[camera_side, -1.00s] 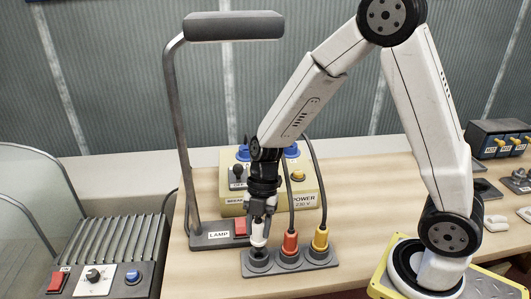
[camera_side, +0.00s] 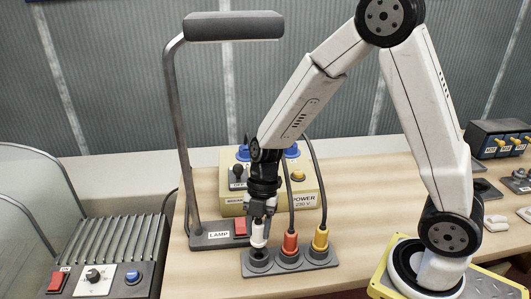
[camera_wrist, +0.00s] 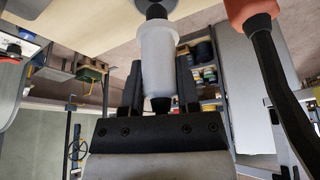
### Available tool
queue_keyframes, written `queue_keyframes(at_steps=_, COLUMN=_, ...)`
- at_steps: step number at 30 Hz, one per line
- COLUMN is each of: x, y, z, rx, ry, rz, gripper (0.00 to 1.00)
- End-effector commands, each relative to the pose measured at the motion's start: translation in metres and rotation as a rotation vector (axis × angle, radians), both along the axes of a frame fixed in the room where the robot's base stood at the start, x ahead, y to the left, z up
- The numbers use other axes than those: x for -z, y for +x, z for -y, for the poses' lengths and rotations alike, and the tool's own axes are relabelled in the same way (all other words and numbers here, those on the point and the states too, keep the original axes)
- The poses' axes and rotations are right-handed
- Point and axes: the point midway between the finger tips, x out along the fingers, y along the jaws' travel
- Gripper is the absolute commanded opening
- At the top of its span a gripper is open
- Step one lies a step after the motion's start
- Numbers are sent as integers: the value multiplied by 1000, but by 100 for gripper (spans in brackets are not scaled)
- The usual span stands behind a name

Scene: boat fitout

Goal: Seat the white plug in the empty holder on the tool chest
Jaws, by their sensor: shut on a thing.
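A white plug (camera_side: 258,234) hangs upright, dark tip down, between the fingers of my gripper (camera_side: 260,218), which is shut on it. It also shows in the wrist view (camera_wrist: 159,60), with its dark tip pointing to the top edge. The grey holder strip (camera_side: 290,265) has several round sockets in a row. The plug is over its leftmost socket (camera_side: 258,258), lined up or nearly so. The tip is at the socket's mouth; I cannot tell whether it touches or has entered. An orange plug (camera_side: 290,242) and a yellow plug (camera_side: 320,239) stand in the other sockets.
A lamp stand (camera_side: 173,130) rises just left of my gripper, its base with a red switch behind the strip. A beige power box (camera_side: 305,187) stands behind. Cables rise from the orange and yellow plugs close by. A ribbed grey unit (camera_side: 115,245) is at left.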

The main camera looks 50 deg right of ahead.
Motion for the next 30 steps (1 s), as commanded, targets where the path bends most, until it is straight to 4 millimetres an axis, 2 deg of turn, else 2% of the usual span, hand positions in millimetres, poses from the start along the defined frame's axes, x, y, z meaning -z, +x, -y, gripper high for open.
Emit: queue_keyframes(at_steps=30, x=15, y=0, z=0, rx=0, ry=0, rz=0, gripper=0)
